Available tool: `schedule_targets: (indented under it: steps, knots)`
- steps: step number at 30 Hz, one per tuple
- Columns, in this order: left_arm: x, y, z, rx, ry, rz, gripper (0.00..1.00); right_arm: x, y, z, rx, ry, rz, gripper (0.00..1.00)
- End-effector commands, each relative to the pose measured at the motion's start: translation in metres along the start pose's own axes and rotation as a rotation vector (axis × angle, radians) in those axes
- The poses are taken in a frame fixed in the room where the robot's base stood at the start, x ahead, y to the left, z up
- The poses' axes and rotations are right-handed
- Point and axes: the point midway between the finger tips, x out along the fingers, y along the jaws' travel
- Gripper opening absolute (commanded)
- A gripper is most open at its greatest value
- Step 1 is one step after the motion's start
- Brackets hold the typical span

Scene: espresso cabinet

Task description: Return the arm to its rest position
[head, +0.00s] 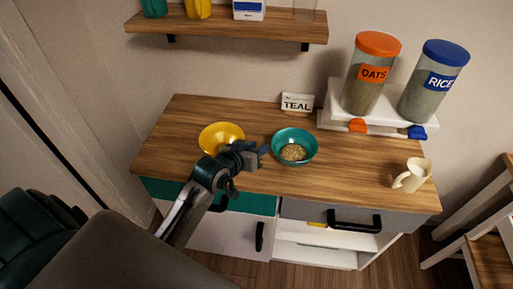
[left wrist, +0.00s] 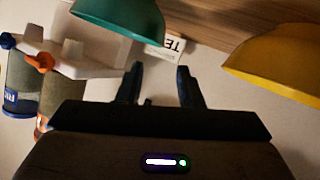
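My left arm comes in from the lower left of the head view. My left gripper (head: 260,154) is over the front part of the counter, between the yellow bowl (head: 221,136) and the teal bowl (head: 295,144). In the left wrist view its two fingers (left wrist: 161,86) stand apart with nothing held between them. That view is upside down, with the teal bowl (left wrist: 122,14) at the top and the yellow bowl (left wrist: 280,62) at the right. The teal bowl holds a heap of grainy tan food. The yellow bowl's inside looks empty. My right gripper is not in view.
The oats dispenser (head: 370,76) and rice dispenser (head: 433,82) stand on a white stand at the back right. A TEAL sign (head: 297,102) is at the back. A cream mug (head: 413,175) stands at the right. A shelf (head: 230,25) hangs above. A drawer handle (head: 354,222) juts out in front.

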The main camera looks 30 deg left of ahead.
Motion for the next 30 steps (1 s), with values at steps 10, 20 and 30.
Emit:
schedule_targets:
  steps: [10, 20, 30]
  knots:
    - [-0.001, 0.0, 0.002, 0.002, -0.007, -0.002, 0.33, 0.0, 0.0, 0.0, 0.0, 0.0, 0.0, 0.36]
    - [-0.086, -0.012, 0.108, 0.147, -0.39, -0.136, 0.33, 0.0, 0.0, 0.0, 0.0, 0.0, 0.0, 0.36]
    - [-0.182, -0.021, 0.171, 0.245, -0.72, -0.236, 0.33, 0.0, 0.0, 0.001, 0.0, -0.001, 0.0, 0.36]
